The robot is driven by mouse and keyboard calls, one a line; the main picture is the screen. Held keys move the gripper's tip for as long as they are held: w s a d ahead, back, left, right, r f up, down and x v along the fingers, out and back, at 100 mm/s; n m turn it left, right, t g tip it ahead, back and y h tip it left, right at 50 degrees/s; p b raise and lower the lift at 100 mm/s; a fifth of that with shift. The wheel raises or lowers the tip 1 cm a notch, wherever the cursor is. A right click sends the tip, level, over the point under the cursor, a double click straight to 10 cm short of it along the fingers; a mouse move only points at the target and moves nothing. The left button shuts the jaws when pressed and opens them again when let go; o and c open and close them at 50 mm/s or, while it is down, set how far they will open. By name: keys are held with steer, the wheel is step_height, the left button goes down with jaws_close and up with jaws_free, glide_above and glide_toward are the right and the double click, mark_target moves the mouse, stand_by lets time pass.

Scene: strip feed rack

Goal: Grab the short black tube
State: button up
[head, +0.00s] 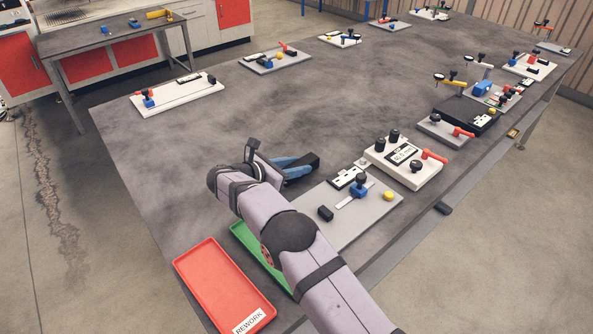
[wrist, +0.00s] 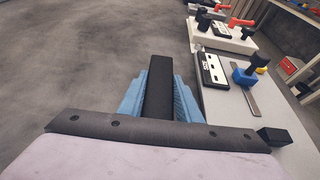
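My gripper (head: 291,168) has blue fingers and is over the table, left of the grey fixture plate. In the wrist view the fingers (wrist: 158,92) press on both sides of a black, square-edged bar, which I take for the short black tube (wrist: 158,77). The tube's far end sticks out past the fingertips. In the head view its dark end (head: 308,161) shows beyond the blue fingers. Its near end is hidden behind my wrist. I cannot tell its clearance above the table.
The grey plate (head: 333,232) carries a small black block (head: 325,213), a blue clamp (head: 358,189) and a yellow knob (head: 388,195). A white fixture (head: 377,158) stands behind it. A red REWORK tray (head: 222,283) and a green tray (head: 243,232) lie in front. The table's middle is clear.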

mark_target(297, 165)
steer(key=shift+r, duration=0.1)
jaws_close()
steer(key=shift+r, duration=0.1)
step_height(297, 165, up, 10)
steer(key=b, duration=0.1)
